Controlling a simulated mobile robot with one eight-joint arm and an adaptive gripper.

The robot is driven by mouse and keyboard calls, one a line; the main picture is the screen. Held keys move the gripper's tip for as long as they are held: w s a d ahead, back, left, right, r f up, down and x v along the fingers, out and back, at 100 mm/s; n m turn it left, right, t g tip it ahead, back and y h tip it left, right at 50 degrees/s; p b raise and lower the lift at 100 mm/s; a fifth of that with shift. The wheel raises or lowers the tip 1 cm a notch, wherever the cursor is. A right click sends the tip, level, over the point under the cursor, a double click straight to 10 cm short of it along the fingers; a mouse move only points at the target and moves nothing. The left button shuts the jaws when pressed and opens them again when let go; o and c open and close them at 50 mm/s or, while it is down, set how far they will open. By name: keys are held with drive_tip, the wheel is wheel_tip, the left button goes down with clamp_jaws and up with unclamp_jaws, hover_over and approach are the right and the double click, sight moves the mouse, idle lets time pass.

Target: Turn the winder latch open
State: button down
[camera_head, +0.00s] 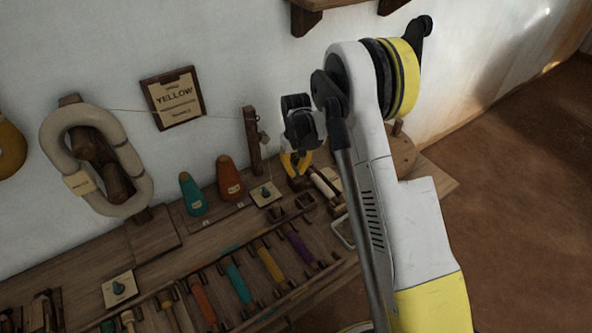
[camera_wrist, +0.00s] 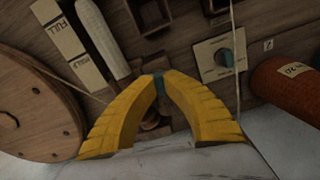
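My gripper (camera_wrist: 158,78) has its two yellow fingers drawn close together at the tips. In the head view my gripper (camera_head: 297,176) points down at the back of the bench, by the winder's wooden parts (camera_head: 300,184). The latch cannot be made out there.
A teal knob on a square plate (camera_wrist: 224,58) sits right of the fingers. An orange cone (camera_wrist: 285,85) is farther right. A white-wrapped bobbin (camera_wrist: 103,40) and a wooden disc (camera_wrist: 38,115) lie left. A thin thread hangs close by. Coloured bobbins fill the front rack (camera_head: 222,312).

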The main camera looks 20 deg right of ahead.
sight(296, 170)
drive_tip(key=shift+n, duration=1.1)
drive_tip(key=c, duration=1.5)
unclamp_jaws()
wheel_tip(296, 170, up, 12)
